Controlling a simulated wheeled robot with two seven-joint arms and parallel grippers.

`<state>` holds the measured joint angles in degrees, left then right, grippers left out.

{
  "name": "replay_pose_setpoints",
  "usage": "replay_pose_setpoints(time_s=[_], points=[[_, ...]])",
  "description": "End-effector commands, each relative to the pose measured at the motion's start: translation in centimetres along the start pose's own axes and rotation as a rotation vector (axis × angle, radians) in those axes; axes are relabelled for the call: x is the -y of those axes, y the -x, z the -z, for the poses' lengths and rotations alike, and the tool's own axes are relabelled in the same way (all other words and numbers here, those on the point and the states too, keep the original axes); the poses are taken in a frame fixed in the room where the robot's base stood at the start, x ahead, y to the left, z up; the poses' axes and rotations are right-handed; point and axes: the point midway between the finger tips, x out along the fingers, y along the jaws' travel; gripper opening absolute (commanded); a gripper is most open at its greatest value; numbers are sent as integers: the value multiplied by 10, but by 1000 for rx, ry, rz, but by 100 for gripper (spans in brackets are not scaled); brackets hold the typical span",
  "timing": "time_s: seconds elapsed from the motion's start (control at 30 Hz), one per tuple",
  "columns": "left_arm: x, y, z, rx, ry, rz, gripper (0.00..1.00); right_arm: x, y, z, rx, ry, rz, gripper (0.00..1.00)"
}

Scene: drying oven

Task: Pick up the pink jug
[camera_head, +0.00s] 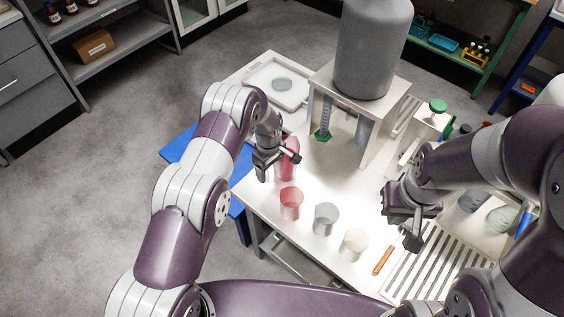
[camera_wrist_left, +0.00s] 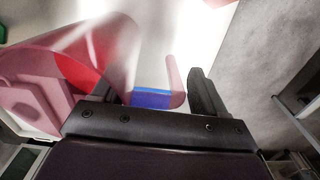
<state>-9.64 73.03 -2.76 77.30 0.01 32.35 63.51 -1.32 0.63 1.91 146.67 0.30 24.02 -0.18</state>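The pink jug (camera_head: 289,160) stands on the white table, partly hidden behind my left gripper (camera_head: 279,168) in the head view. In the left wrist view the see-through pink jug (camera_wrist_left: 75,65) fills the left side, and a thin pink part like its handle (camera_wrist_left: 174,82) shows between the fingers. My left gripper (camera_wrist_left: 155,90) is open, its fingers spread at the jug. The right finger stands apart from the pink part; contact at the left finger cannot be told. My right gripper (camera_head: 402,228) is open and empty above the table's right part.
A pink beaker (camera_head: 291,204), a grey beaker (camera_head: 326,219) and a pale beaker (camera_head: 354,243) stand in a row in front of the jug. A white stand (camera_head: 378,120) bears a large grey vessel (camera_head: 372,50). An orange-handled tool (camera_head: 383,260) lies near the slatted rack (camera_head: 440,265).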

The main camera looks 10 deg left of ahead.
Motion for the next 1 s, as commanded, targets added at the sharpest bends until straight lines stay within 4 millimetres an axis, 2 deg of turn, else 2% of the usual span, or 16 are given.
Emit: replay_pose_setpoints(time_s=[0.03, 0.2, 0.63, 1.0], points=[[0, 0, 0, 0, 0, 0, 55, 0, 0, 0, 0, 0, 0, 0], [0, 0, 0, 0, 0, 1, 0, 0, 0, 0, 0, 0, 0, 0], [-1, 6, 0, -1, 0, -2, 0, 0, -2, 0, 0, 0, 0, 0], [-1, 40, 1, -2, 0, -4, 0, 0, -12, -1, 0, 0, 0, 0]])
